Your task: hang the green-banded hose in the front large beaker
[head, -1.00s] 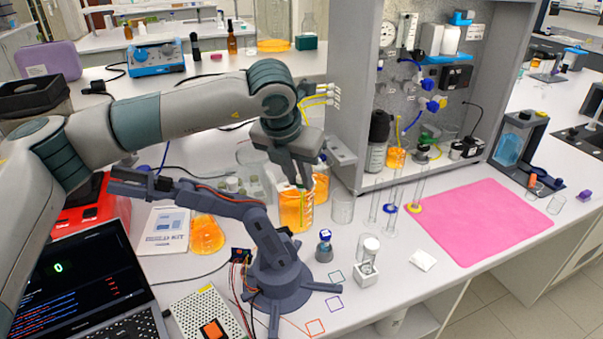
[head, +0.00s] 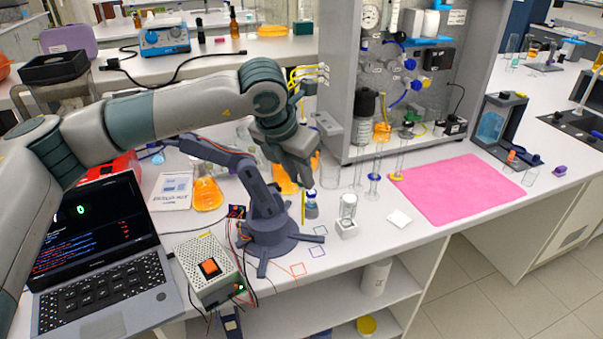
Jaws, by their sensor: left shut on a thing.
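My left gripper (head: 308,181) points down near the middle of the bench, its fingers shut. A thin yellow piece (head: 303,206), apparently the hose, hangs below the fingers; its green band cannot be made out. A large beaker of orange liquid (head: 284,180) stands just left of and behind the gripper, partly hidden by my wrist and the small dark robot arm. The hose piece shows in front of and to the right of this beaker, apparently outside it. My right gripper is not in view.
A small dark robot arm (head: 268,228) stands close in front. A blue-capped vial (head: 312,204) is beside the hose. An empty glass beaker (head: 330,176) and thin cylinders (head: 375,178) stand to the right. A pink mat (head: 455,188) is mostly clear.

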